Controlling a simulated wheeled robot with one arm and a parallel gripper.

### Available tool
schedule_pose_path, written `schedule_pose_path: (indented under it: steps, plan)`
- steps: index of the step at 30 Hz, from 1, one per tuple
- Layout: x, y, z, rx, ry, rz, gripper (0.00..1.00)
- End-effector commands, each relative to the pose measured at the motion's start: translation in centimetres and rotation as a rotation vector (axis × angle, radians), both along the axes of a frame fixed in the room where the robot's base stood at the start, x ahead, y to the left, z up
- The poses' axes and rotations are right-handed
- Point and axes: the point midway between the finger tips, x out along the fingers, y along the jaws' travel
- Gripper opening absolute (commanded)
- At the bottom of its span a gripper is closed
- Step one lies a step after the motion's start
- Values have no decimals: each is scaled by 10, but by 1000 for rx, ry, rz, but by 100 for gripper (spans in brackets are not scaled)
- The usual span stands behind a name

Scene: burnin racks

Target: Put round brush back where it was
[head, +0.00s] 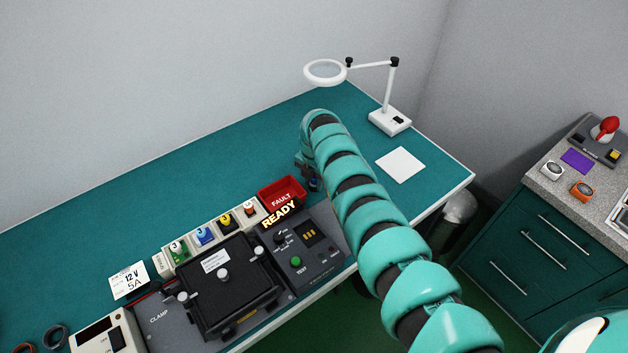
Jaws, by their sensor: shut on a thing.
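My gripper (309,174) is at the far end of my teal arm, mostly hidden behind the arm's last bend. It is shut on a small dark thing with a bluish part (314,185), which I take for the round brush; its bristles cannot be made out. The gripper is over the teal bench (240,150), just right of the red FAULT bin (282,194) and behind the grey test unit (308,252). Whether the held thing touches the bench cannot be told. No other brush shows.
A row of numbered slots (213,231) stands behind the black clamp fixture (230,285). A white magnifier lamp (390,121) and a white pad (401,165) are at the right. The bench's back left is clear. A grey-topped cabinet (553,183) stands apart at the right.

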Motion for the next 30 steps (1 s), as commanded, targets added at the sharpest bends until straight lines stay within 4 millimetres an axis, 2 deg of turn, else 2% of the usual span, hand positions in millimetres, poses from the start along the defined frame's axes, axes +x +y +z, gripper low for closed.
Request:
schedule_pose_path:
  steps: [2,3,5,6,17,30]
  plan:
    - [0,0,-3,0,0,0,0]
    - [0,0,-1,0,0,0,36]
    - [0,0,-1,1,-1,0,48]
    - [0,0,-1,1,-1,0,51]
    - [1,0,2,1,-2,0,51]
    - [0,0,32,2,-5,0,51]
